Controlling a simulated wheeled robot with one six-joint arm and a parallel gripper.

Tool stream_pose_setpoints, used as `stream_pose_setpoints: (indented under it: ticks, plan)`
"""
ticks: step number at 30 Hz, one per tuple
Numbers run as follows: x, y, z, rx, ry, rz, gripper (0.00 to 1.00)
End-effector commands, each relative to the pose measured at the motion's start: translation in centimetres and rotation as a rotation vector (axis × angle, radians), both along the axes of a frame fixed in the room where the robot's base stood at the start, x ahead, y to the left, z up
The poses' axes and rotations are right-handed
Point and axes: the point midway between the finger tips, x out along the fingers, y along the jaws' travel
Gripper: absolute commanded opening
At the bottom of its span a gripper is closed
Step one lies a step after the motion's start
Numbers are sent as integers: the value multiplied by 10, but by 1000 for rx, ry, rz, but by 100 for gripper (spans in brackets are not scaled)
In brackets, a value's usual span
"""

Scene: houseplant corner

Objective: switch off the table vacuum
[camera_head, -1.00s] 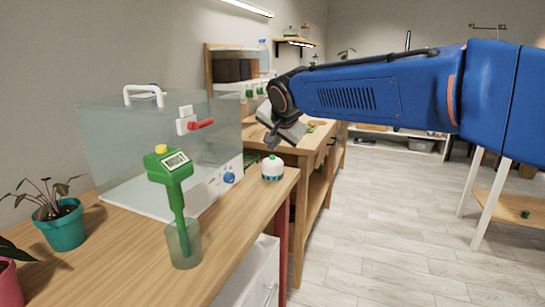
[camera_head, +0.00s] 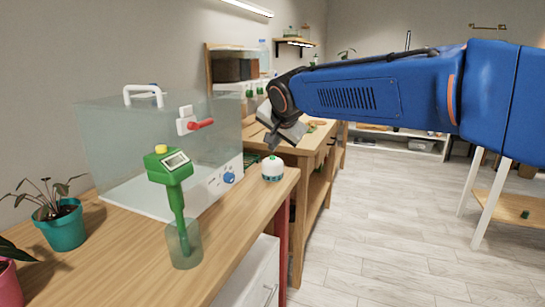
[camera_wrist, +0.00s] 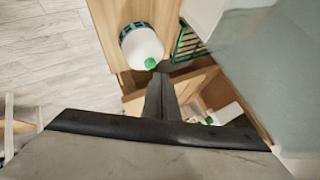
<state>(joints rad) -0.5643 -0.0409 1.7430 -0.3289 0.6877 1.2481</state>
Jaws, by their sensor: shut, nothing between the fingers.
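The table vacuum (camera_head: 272,170) is a small white dome with a dark green slotted band low down and a green button (camera_head: 272,157) on top. It stands upright near the front right corner of the wooden table. In the wrist view, the vacuum (camera_wrist: 142,44) is at the top middle, and its green button (camera_wrist: 151,63) is just beyond my fingertips. My gripper (camera_head: 271,147) is shut and empty, tips pointing down, just above the button. A small gap seems to remain, but I cannot tell exactly. Whether the button is pressed in cannot be told.
A clear tank-like box (camera_head: 165,140) with a white handle, red lever and blue knob stands left of the vacuum. A green meter (camera_head: 170,172) stands in a clear cup in front. A potted plant (camera_head: 62,226) is at the left. A green rack (camera_wrist: 187,44) is beside the vacuum.

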Motion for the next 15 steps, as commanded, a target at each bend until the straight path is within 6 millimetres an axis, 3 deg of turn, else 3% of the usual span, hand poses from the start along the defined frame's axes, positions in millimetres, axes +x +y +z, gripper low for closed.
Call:
stream_pose_setpoints:
  ticks: [15]
  plan:
    - [0,0,-5,-1,1,-1,0]
